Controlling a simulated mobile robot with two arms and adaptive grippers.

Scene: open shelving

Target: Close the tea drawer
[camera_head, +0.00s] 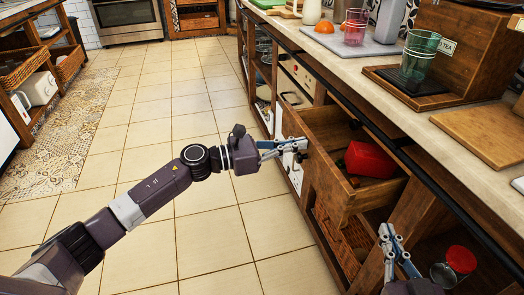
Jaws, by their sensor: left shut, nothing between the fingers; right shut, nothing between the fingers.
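The wooden drawer (327,182) is pulled open from the counter front. A red box-shaped thing (369,160) lies inside it, with a dark item beside it. My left gripper (302,145) is shut and empty at the outer face of the drawer front. Its tips look close to or touching the wood; I cannot tell which. My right gripper (385,232) is shut and empty, low at the right, just past the drawer's near corner. A TEA label (446,46) shows on a wooden holder on the counter above.
The countertop (372,72) holds a greenish glass (419,55), a pink glass (355,26) and a cutting board (486,132). A red-lidded jar (456,266) stands on the lower right shelf. A wicker basket (343,239) sits under the drawer.

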